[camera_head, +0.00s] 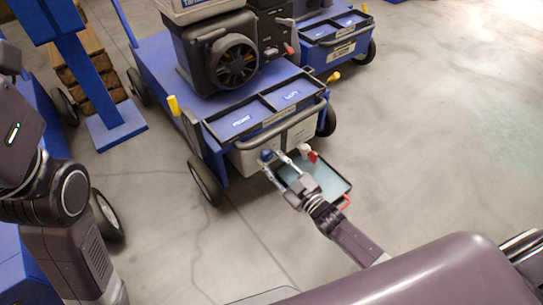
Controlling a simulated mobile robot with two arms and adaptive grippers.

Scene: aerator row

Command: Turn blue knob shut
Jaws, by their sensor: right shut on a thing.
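The blue knob (266,154) sits low on the front of the blue cart, under its handle bar. My right gripper (275,162) reaches it from the lower right, and its fingers are closed around the knob, partly hiding it. How far the knob is turned cannot be told at this size. A red knob (313,156) with a white part beside it is just right of the gripper, apart from it. My left arm shows at the left edge, but its gripper is out of the picture.
A shallow dark-rimmed tray (336,177) lies below the knobs, under my right gripper. The blue cart (160,60) carries a black engine (220,62). A second blue cart (340,42) stands behind. A blue post (92,85) stands at left. The floor at right is clear.

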